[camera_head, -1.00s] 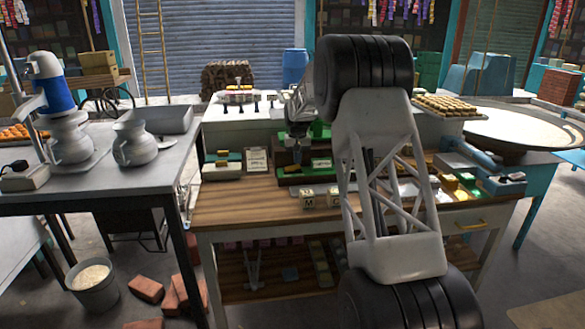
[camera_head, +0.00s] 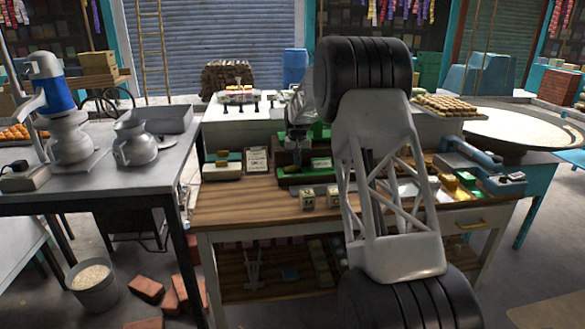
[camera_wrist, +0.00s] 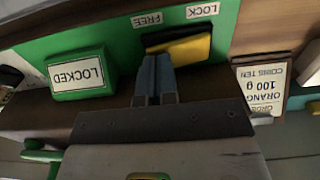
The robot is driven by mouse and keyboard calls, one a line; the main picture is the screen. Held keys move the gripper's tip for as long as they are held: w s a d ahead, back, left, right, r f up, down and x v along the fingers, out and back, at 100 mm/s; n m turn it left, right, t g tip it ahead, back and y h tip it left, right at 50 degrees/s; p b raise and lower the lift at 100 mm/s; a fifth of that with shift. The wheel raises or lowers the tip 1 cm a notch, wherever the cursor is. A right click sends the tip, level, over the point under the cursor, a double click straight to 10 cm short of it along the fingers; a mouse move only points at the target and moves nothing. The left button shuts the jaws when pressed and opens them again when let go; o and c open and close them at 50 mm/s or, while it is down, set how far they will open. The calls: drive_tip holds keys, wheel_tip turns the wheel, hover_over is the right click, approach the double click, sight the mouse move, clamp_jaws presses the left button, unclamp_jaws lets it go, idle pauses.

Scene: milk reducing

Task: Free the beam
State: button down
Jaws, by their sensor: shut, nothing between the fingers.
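In the wrist view, a green panel carries a dark slot with a yellow piece (camera_wrist: 188,50) in it. The labels LOCK (camera_wrist: 203,10) and FREE (camera_wrist: 147,19) sit beside the slot, upside down in the picture. A green block with a LOCKED sign (camera_wrist: 76,74) is to the left. My gripper (camera_wrist: 155,60) is shut, with its blue-grey fingertips at the yellow piece's FREE-side end; I cannot tell if they touch. In the head view my gripper (camera_head: 298,150) is over the green apparatus on the wooden bench (camera_head: 240,208). I cannot make out the beam itself.
A printed card reading 100 g (camera_wrist: 262,85) is right of the slot in the wrist view. In the head view, small lettered blocks (camera_head: 307,199) stand near the bench's front. My arm hides the bench's middle right. The bench's front left is clear.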

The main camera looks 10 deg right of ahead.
drive_tip(key=shift+f, duration=0.35)
idle(0.3)
drive_tip(key=shift+r, duration=3.5)
drive_tip(key=shift+r, duration=0.1)
